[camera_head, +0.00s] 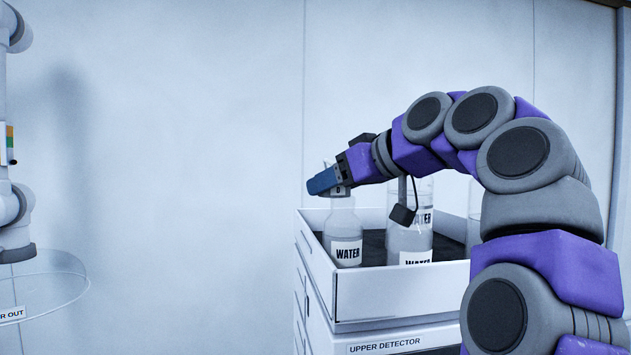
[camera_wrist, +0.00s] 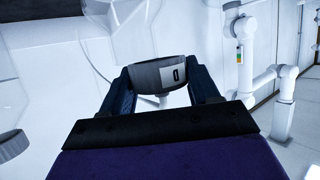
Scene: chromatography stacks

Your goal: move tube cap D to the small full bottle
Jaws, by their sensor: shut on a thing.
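Tube cap D (camera_wrist: 158,76) is a short grey cylinder with a white label, held between the two dark fingers of my gripper (camera_wrist: 165,82) in the wrist view. In the head view its label (camera_head: 339,190) shows just beside the blue fingertips of my gripper (camera_head: 325,182). The small bottle (camera_head: 343,230), clear with a "WATER" label, stands upright in the front left of a white tray (camera_head: 400,292). The cap is right over the bottle's neck; I cannot tell whether they touch. My gripper hides part of the neck's top.
A larger "WATER" bottle (camera_head: 409,240) stands right of the small one, under my arm. Another glass vessel (camera_head: 474,215) is partly hidden farther right. The tray sits on the "UPPER DETECTOR" unit (camera_head: 385,344). A glass disc (camera_head: 45,285) and a grey-white arm (camera_head: 12,210) are at left.

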